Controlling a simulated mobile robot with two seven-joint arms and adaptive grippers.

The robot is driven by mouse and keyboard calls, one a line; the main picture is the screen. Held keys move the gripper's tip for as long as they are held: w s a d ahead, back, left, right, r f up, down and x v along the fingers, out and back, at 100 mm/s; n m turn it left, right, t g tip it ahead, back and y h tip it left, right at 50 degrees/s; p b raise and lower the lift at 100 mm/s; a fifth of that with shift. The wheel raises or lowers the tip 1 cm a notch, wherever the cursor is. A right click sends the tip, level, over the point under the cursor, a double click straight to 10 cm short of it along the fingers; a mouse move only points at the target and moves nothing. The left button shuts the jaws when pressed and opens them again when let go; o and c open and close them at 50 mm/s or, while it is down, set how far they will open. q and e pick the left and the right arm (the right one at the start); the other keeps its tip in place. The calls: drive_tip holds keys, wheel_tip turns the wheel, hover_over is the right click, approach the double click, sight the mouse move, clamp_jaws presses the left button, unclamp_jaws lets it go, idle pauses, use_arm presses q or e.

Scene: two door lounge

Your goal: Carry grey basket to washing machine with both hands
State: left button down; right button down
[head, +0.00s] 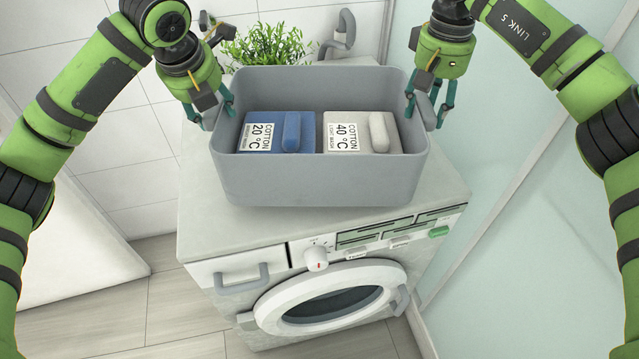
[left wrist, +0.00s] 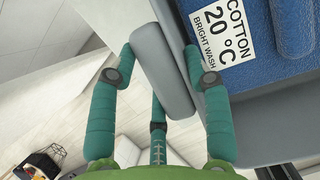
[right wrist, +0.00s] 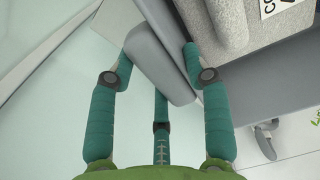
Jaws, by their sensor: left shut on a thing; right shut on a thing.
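The grey basket (head: 320,184) is upright over the top of the washing machine (head: 228,222). I cannot tell whether it rests on the top or is just above it. It holds a blue box (head: 271,121) labelled cotton 20 °C and a light grey box (head: 361,131) labelled cotton 40 °C. My left gripper (head: 221,108) is shut on the basket's left handle, which shows between its fingers in the left wrist view (left wrist: 160,72). My right gripper (head: 425,108) is shut on the right handle, which shows in the right wrist view (right wrist: 163,65).
A green plant (head: 270,46) stands behind the basket. A pale glass panel (head: 545,190) is close on the right. The machine's round door (head: 330,295) is at its front. Bare floor lies at the lower left.

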use_arm(q)
drive_tip(key=shift+a, duration=0.1)
use_arm(e)
drive_tip(key=shift+s+d, duration=0.1)
use_arm(q)
drive_tip(key=shift+f, duration=0.15)
use_arm(e)
drive_tip(key=shift+f, duration=0.15)
